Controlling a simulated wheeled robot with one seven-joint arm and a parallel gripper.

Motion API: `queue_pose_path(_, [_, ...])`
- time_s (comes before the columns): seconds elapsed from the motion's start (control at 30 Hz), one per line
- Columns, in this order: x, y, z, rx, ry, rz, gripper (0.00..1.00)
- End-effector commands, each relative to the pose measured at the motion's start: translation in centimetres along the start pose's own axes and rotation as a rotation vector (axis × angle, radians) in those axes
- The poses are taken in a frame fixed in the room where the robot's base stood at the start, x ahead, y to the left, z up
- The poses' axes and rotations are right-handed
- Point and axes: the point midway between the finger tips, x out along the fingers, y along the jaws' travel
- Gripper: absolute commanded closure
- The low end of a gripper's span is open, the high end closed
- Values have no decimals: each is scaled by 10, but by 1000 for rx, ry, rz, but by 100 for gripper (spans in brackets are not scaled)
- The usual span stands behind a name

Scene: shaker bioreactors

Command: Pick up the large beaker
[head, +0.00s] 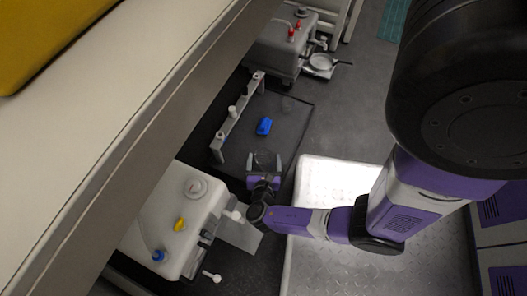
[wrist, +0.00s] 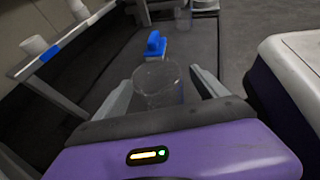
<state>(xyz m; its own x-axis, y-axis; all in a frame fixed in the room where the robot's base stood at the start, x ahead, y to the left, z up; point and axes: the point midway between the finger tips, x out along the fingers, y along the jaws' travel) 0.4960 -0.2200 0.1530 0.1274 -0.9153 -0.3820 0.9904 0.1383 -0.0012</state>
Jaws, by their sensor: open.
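The large beaker is a clear, see-through cup with a round open rim. In the wrist view the beaker (wrist: 158,88) stands between the two fingers of my gripper (wrist: 163,74). The fingers are apart on its left and right sides, and the gripper is open. The beaker's lower part is hidden behind the gripper body. In the head view my gripper (head: 264,158) is over the near part of a dark tray-like surface, and the beaker (head: 265,162) shows only faintly between its fingers. I cannot tell whether either finger touches the glass.
A blue object (head: 264,126) lies beyond the beaker; it also shows in the wrist view (wrist: 155,46). A rack with white cups (head: 231,118) runs along the left.

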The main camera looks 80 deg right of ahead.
Motion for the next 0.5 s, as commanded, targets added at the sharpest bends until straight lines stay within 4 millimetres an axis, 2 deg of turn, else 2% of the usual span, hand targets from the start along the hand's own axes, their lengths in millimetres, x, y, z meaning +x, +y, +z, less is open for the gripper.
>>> queue_pose_path(0.1, [20,2,-5,4,-1,-3,17])
queue_pose_path(0.23, [36,3,-4,2,0,-2,17])
queue_pose_path(0.5, [43,3,-1,1,1,1,17])
